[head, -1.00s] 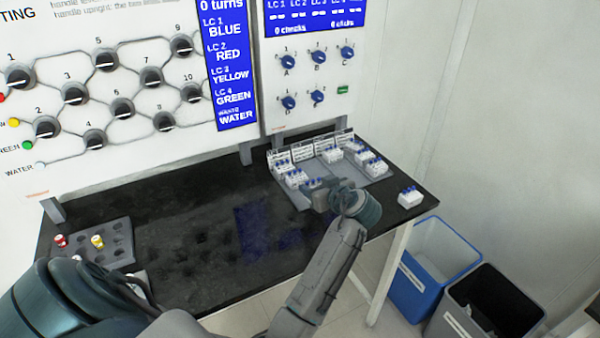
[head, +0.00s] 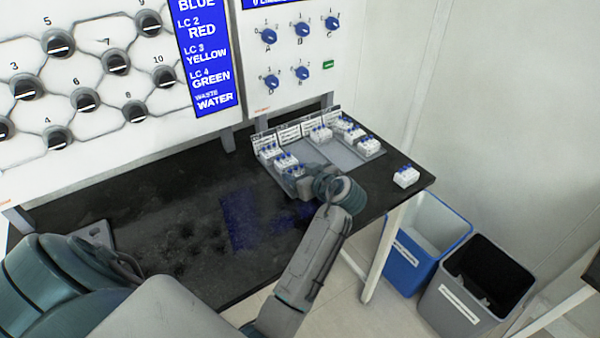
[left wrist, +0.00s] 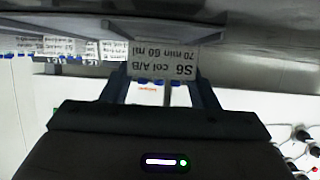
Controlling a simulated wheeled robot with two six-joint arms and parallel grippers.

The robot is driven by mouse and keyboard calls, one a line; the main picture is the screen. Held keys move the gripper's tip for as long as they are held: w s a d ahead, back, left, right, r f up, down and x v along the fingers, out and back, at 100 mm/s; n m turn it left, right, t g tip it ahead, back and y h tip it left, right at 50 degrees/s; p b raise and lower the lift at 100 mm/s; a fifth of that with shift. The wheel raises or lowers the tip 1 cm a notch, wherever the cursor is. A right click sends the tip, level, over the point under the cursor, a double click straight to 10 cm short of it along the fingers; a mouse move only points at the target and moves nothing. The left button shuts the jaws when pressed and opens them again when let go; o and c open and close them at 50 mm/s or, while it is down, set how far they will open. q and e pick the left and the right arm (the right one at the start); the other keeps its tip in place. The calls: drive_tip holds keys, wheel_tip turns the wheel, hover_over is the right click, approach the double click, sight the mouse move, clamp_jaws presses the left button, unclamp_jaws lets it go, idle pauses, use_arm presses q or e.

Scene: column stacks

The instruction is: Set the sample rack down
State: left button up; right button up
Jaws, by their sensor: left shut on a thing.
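My left gripper (head: 305,186) is at the front edge of the grey tray (head: 342,156) on the black bench. In the left wrist view its fingers (left wrist: 160,90) stand either side of an upside-down card reading S6 col A/B, 70 min 60 ml. A small white sample rack with blue tops (head: 295,171) is at the gripper's tips in the head view. A bit of white and blue (left wrist: 150,86) shows between the fingers. The gripper is shut on this rack. The gripper hides part of it, and I cannot tell whether its base touches the tray. My right gripper is out of view.
Several similar white racks (head: 320,134) stand in the tray, before a row of label cards (head: 290,133). One white rack (head: 405,177) stands apart at the bench's right end. A blue bin (head: 425,235) and a grey bin (head: 480,285) stand below. The bench's middle (head: 180,220) is clear.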

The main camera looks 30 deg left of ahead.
use_arm(q)
drive_tip(key=shift+f, duration=0.25)
drive_tip(key=shift+a+f+b, duration=0.1)
drive_tip(key=shift+f+b, duration=0.2)
drive_tip(key=shift+b, duration=0.05)
drive_tip(key=o, duration=0.8)
drive_tip(key=shift+o, duration=1.4)
drive_tip(key=shift+s+f, duration=0.1)
